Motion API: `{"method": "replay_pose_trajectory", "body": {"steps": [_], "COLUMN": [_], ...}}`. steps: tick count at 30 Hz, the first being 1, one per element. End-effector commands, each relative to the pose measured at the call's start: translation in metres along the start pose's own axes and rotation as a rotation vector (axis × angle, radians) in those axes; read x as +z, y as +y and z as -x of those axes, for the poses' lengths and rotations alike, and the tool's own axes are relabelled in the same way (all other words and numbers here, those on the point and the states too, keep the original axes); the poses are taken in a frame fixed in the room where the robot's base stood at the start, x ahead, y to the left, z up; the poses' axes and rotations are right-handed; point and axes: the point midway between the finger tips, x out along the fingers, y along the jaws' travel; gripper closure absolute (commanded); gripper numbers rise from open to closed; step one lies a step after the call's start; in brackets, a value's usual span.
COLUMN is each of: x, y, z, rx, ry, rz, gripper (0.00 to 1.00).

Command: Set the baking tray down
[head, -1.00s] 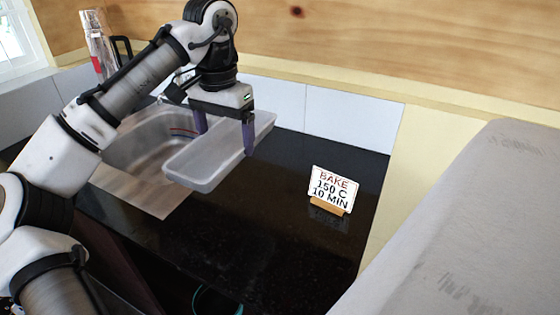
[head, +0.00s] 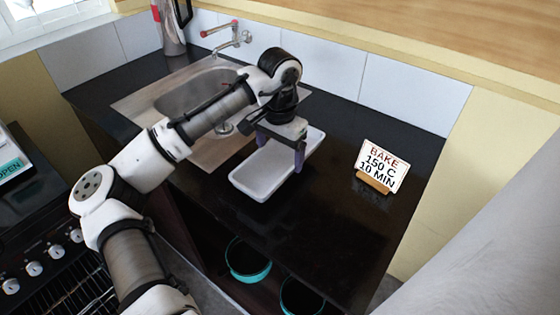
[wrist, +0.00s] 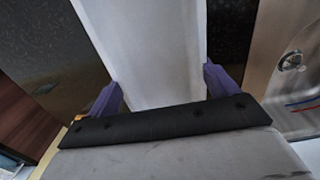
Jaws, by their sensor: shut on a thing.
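The baking tray (head: 262,183) is a pale grey, long, shallow rectangular tray. It is over the black counter (head: 345,225), just right of the sink, and looks level. I cannot tell whether its base touches the counter or hangs slightly above it. My gripper (head: 280,156) points down, shut on the tray across its width, with purple fingers at its long sides. In the wrist view the tray (wrist: 150,45) runs away between the two fingers (wrist: 163,92). The tray's far part is partly hidden by my gripper in the head view.
The steel sink (head: 150,105) with a red-handled tap (head: 230,36) lies to the left. A sign (head: 383,165) reading "BAKE 150 C 10 MIN" stands right of the tray, with clear counter between. Teal-rimmed pots (head: 248,270) sit below the counter. A stove (head: 40,255) is at lower left.

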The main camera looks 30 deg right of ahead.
Motion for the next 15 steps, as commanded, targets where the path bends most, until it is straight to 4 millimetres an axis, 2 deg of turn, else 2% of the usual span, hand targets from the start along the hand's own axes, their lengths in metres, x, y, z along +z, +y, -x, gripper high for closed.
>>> {"method": "replay_pose_trajectory", "body": {"steps": [5, 11, 15], "x": [0.0, 0.0, 0.0], "y": [0.0, 0.0, 0.0], "z": [-0.011, -0.038, -0.042], "rx": [0.0, 0.0, 0.0], "ry": [0.0, -0.001, 0.002], "rz": [0.001, 0.001, 0.0], "gripper": [0.42, 0.42, 0.42]}}
